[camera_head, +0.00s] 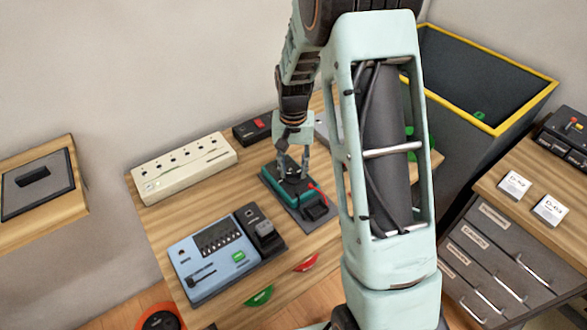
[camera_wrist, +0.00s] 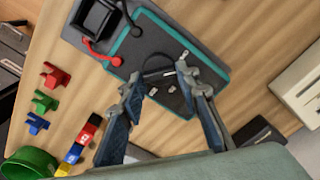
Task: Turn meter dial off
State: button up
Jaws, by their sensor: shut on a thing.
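The meter (camera_head: 273,190) is a dark device with teal edges, lying on the wooden table. A red lead and a black holder are at its near end. It fills the upper middle of the wrist view (camera_wrist: 150,42). My gripper (camera_head: 293,173) points down over the far part of the meter. In the wrist view, my gripper's (camera_wrist: 162,76) two fingertips are on either side of the round dark dial (camera_wrist: 158,66), shut on it. The dial's pointer and markings are too small to read, and my gripper hides the dial in the head view.
A white power strip (camera_head: 185,166) and a black box with a red switch (camera_head: 253,128) stand behind the meter. A blue device (camera_head: 213,258) stands in front at left. The wrist view shows small coloured pieces and a green round container (camera_wrist: 30,164) at left.

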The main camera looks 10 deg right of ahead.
jog(key=shift+n, duration=1.2)
jog(key=o, duration=1.2)
jog(key=shift+c, duration=0.2)
notch_tip(320, 180, up, 12)
